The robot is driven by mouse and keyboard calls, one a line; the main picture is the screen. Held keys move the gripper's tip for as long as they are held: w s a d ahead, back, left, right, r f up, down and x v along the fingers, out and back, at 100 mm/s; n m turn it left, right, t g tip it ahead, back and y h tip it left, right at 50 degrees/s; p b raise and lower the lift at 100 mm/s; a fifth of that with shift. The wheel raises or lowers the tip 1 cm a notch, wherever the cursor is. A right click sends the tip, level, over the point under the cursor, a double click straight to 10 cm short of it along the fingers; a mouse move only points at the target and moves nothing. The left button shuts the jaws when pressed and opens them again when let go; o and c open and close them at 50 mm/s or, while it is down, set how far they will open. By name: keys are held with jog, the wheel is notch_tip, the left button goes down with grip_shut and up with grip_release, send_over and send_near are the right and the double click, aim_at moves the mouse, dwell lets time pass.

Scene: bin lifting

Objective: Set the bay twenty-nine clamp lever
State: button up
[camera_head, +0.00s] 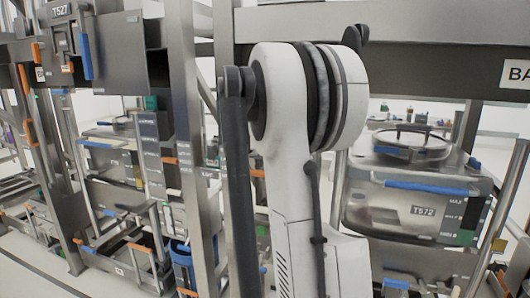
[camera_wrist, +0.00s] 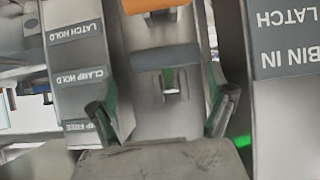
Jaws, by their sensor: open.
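In the wrist view my gripper (camera_wrist: 162,102) is open, its two dark fingers with green pads spread apart. Nothing shows between the pads as held. A grey label strip (camera_wrist: 77,75) at left reads "LATCH HOLD", "CLAMP HOLD" and a partly covered "FREE". I cannot tell whether the orange part is the bay twenty-nine clamp lever. In the head view my arm hides this area and the gripper.
A panel (camera_wrist: 288,60) reading "BIN IN LATCH" upside down stands close at right, beside a green light (camera_wrist: 243,141). The head view shows bin T572 (camera_head: 375,213), a T527 unit (camera_head: 62,32) and metal posts (camera_head: 190,140).

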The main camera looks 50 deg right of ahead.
jog(key=v, duration=0.7)
jog(key=shift+s+a+r, duration=0.2)
jog(key=shift+r, duration=0.15)
dwell(0.5)
